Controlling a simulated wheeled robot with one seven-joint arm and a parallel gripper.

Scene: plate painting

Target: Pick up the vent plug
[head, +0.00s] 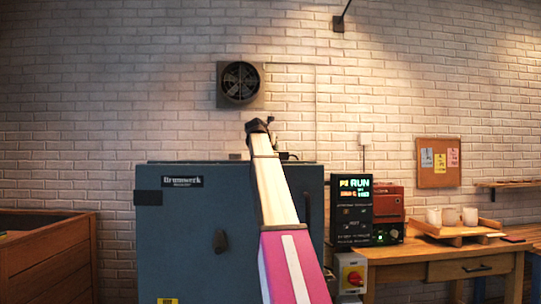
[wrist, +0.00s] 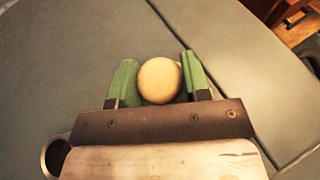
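The vent plug, a round cream knob (wrist: 160,81), shows in the wrist view over the grey-blue top of the kiln. My gripper (wrist: 160,79) has two green fingers, one on each side of the plug. The plug fills nearly all the space between them. I cannot tell whether the fingers press on it or stand just apart, nor whether the plug is seated in the lid. In the head view my arm reaches up in front of the kiln (head: 170,240), and its far end and the plug cannot be made out.
A control box reading RUN (head: 352,210) stands right of the kiln, by a wooden workbench (head: 430,270) with a tray of pale cups (head: 450,216). A wooden bin (head: 50,250) is at left. A fan (head: 240,83) is on the brick wall. A seam crosses the kiln top.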

